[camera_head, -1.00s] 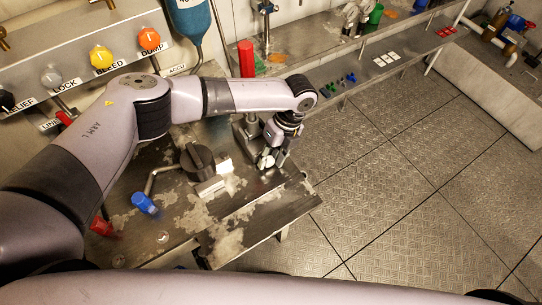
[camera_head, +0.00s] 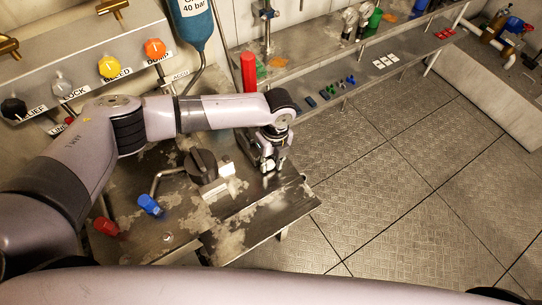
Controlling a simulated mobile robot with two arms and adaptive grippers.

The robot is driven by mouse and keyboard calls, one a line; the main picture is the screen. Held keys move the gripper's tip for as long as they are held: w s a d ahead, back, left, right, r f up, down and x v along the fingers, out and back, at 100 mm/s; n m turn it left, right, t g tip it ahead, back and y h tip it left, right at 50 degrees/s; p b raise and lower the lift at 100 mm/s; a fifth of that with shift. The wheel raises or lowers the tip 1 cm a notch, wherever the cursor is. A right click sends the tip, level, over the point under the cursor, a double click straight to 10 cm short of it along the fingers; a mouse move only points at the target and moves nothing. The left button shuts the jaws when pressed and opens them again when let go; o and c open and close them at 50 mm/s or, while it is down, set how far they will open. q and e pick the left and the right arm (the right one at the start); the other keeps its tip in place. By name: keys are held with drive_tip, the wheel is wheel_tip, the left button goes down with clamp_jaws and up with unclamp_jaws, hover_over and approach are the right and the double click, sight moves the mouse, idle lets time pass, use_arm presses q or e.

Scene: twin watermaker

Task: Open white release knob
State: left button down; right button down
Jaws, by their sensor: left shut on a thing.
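My left gripper (camera_head: 268,166) is low over the right part of the metal bench (camera_head: 250,222), pointing down. Its fingers are shut on a small whitish piece at their tips, which looks like the white release knob (camera_head: 269,163). The fingers hide most of it, so I cannot tell whether it is turned or lifted. My left arm reaches in from the left above the bench. My right gripper is not in view.
A dark round knob (camera_head: 201,165) with a bent metal handle stands left of the gripper. Blue (camera_head: 149,205) and red (camera_head: 106,227) handles are nearer. A red cylinder (camera_head: 249,72) stands behind. The panel's yellow (camera_head: 112,67) and orange (camera_head: 155,49) knobs are at upper left. Floor right is clear.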

sight(273, 162)
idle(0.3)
use_arm(q)
drive_tip(key=c, duration=1.6)
unclamp_jaws()
drive_tip(key=r, duration=1.2)
drive_tip(key=shift+w+d, duration=0.25)
drive_tip(key=shift+d, duration=0.05)
